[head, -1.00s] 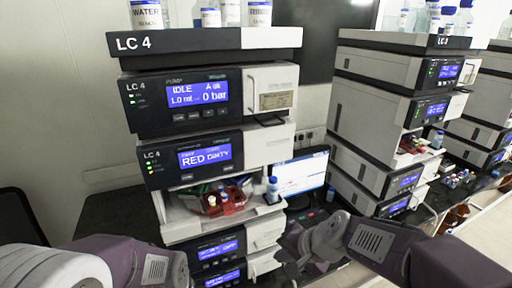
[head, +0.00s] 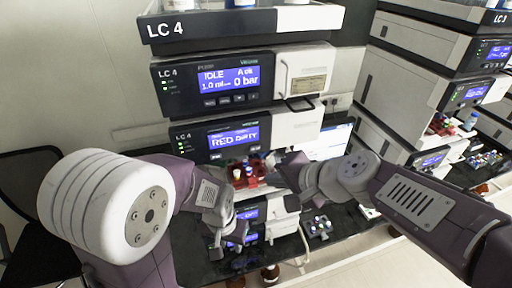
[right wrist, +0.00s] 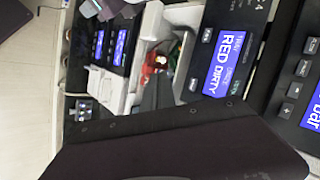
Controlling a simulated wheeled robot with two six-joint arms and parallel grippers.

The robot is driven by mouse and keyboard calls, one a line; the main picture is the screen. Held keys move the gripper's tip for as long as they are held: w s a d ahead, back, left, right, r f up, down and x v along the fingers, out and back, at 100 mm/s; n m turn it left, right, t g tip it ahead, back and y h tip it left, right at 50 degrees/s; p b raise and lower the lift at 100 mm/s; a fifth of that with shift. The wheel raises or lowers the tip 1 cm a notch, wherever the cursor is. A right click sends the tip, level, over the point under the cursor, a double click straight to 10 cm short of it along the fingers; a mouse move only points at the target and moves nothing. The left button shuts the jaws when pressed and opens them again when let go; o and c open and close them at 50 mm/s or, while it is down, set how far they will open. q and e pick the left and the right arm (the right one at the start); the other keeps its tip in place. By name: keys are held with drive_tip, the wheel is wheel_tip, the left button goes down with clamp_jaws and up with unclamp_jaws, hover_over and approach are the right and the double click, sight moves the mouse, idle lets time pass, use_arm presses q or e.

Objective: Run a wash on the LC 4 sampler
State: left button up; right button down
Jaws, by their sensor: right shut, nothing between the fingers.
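The LC 4 sampler (head: 190,140) is a dark-fronted module in the left stack, below the pump module. My right gripper (head: 285,168) is shut and empty, just right of the bay and below the sampler's white side panel. My left gripper (head: 226,238) hangs in front of the lower modules; its fingers are too unclear to tell their opening. My arms partly hide the bay and the sampler's lower edge.
The pump module (head: 165,90) above reads IDLE, 0 bar. Another stack (head: 400,100) stands to the right, with a monitor (head: 330,143) between the stacks. A small vial rack (head: 318,228) sits on the dark bench. A chair (head: 30,185) is at the left.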

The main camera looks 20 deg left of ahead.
sight(255, 148)
drive_tip(key=w+a+p, duration=0.2)
drive_tip(key=w+a, duration=0.2)
drive_tip(key=w, duration=0.3)
drive_tip(key=shift+a, duration=0.4)
idle(0.3)
drive_tip(key=shift+w, duration=0.1)
idle(1.3)
drive_tip(key=shift+w+a, duration=0.2)
drive_tip(key=shift+w, duration=0.1)
